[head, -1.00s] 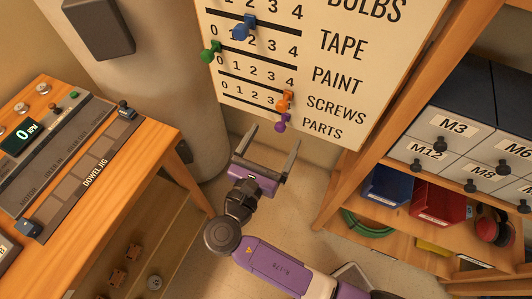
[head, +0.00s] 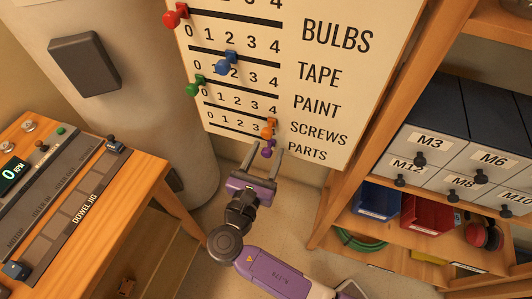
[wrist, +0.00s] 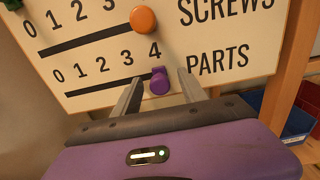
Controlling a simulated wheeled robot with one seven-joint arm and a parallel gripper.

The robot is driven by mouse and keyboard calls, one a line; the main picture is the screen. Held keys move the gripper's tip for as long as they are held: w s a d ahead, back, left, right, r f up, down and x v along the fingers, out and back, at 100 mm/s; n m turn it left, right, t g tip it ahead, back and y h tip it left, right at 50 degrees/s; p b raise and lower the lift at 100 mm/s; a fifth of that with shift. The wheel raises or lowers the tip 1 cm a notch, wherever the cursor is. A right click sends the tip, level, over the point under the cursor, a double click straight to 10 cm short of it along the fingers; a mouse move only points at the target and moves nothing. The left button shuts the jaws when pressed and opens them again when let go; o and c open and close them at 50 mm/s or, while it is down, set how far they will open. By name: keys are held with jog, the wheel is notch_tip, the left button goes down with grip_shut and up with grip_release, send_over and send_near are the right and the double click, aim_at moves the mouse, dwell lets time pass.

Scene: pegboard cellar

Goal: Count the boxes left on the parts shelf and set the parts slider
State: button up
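The purple parts slider (head: 267,149) sits at the right end of the PARTS track on the white board (head: 240,118), just under the 4. It also shows in the wrist view (wrist: 159,82). No shelf labelled for parts is readable, so I cannot tell a box count.
Other sliders are red (head: 175,15), blue (head: 227,64), green (head: 194,88) and orange (head: 268,130). At right, a wooden shelf holds labelled grey drawers (head: 433,143), a blue bin (head: 377,200) and a red bin (head: 426,212). A wooden bench (head: 140,170) stands left.

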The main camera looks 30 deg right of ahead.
jog(key=c, duration=0.8)
jog(key=shift+o, duration=0.2)
jog(key=shift+w+a, duration=0.1)
jog(key=shift+w+a+b, duration=0.25)
jog(key=shift+w+a, duration=0.55)
jog(key=shift+w, duration=0.3)
jog(key=shift+w+a+b, duration=0.3)
jog(key=shift+w+a, duration=0.5)
jog(key=shift+w, duration=0.3)
jog(key=shift+w+a+b, duration=0.25)
jog(key=shift+w+a, duration=0.55)
jog(key=shift+w, duration=0.3)
jog(key=o, duration=1.8)
jog(key=shift+s+a+p, duration=0.1)
jog(key=shift+p, duration=0.25)
jog(key=shift+s+a, duration=0.1)
jog(key=shift+a, duration=0.05)
jog(key=p+v, duration=0.2)
jog(key=v, duration=0.7)
